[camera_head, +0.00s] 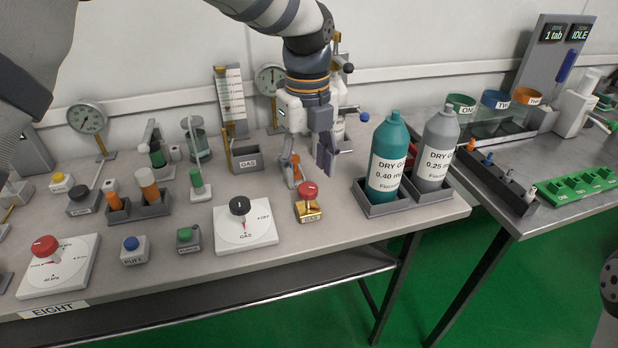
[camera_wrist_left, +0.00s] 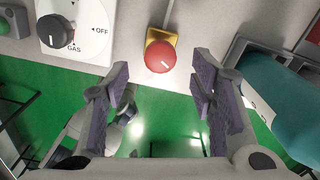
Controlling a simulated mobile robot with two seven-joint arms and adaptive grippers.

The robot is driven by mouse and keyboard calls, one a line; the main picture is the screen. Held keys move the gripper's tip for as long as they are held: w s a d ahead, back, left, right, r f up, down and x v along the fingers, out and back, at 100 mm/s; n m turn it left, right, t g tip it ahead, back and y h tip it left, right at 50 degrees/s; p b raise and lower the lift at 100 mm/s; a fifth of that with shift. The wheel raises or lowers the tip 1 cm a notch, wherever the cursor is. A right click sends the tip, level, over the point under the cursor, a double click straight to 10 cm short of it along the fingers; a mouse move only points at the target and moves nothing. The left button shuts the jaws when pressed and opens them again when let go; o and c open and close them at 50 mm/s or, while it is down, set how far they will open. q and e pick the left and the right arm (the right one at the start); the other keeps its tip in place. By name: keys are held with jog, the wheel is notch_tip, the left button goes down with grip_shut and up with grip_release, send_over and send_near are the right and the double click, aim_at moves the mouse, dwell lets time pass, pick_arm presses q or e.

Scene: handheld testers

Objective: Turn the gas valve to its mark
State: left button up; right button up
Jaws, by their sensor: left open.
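A black knob (camera_head: 240,206) sits on a white plate (camera_head: 262,232) marked GAS and OFF near the table's front edge. In the wrist view this black knob (camera_wrist_left: 54,30) is at upper left, with its white pointer line towards the GAS mark. In the wrist view the red knob (camera_wrist_left: 160,59) lies ahead between the fingers. My left gripper (camera_head: 326,155) is open and empty, above and behind the red knob, apart from it.
Teal (camera_head: 387,160) and grey (camera_head: 436,150) bottles stand in holders close right of my left gripper. A second white plate with a red knob (camera_head: 45,246) is at far left. Blue (camera_head: 133,250) and green (camera_head: 187,236) buttons sit in front. Gauges and tubes stand behind.

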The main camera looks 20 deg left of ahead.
aim_at(308, 187)
pick_arm(q)
jog(key=shift+f, duration=1.85)
jog(key=c, duration=1.2)
